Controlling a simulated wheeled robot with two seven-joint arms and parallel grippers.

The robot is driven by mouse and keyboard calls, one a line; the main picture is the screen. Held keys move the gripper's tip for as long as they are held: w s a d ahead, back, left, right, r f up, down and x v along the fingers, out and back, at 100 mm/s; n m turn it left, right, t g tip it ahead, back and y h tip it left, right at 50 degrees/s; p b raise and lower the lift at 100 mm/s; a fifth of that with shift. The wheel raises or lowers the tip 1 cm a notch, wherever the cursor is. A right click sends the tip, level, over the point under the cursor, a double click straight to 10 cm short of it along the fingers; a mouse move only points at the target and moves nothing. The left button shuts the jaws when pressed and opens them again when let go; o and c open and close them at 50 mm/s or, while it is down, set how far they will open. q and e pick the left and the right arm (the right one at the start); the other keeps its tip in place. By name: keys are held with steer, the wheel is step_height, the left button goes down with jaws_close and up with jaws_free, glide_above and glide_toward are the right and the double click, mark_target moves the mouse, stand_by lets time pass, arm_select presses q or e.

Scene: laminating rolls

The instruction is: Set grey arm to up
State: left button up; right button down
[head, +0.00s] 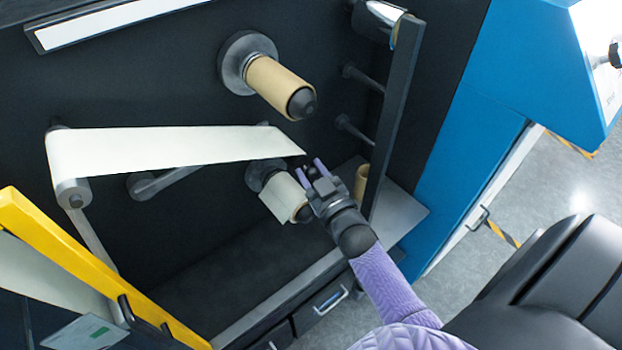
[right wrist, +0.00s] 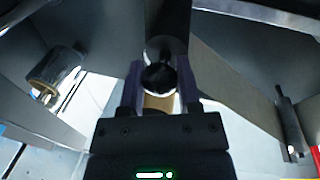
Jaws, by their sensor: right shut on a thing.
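The grey arm (head: 165,182) shows in the head view at the machine's back panel, slanting up to the right under the white web (head: 170,148), which hides its middle. My right gripper (head: 309,172) is at the web's right end, just above the lower roll (head: 284,196). In the right wrist view, my right gripper (right wrist: 159,85) has its two fingers on either side of a dark round knob (right wrist: 158,77) at the end of a dark roller. It is shut on this knob, which seems to be the grey arm's free end. The join is hidden. My left gripper is not in view.
A brown core (head: 276,88) sits on the upper spindle. A dark upright post (head: 393,118) stands right of my right gripper. A small tan roll (head: 361,182) lies close to it. A yellow bar (head: 85,265) crosses the lower left.

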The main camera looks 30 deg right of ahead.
steer(key=r+n+p, duration=0.1)
steer(key=r, duration=0.1)
steer(key=a+r+n+p, duration=0.1)
steer(key=r+p, duration=0.1)
steer(key=r, duration=0.1)
steer(key=r+n+p, duration=0.1)
steer(key=r+p, duration=0.1)
steer(key=r, duration=0.1)
steer(key=shift+a+t+y, duration=0.2)
steer(key=shift+t+y, duration=0.1)
steer(key=shift+t, duration=0.1)
steer(key=shift+a+r+n+p, duration=0.35)
steer(key=shift+r+n+p, duration=0.3)
steer(key=shift+r+n, duration=0.05)
steer(key=shift+c, duration=2.4)
jaws_free()
steer(key=shift+o, duration=0.8)
steer(key=shift+s, duration=0.1)
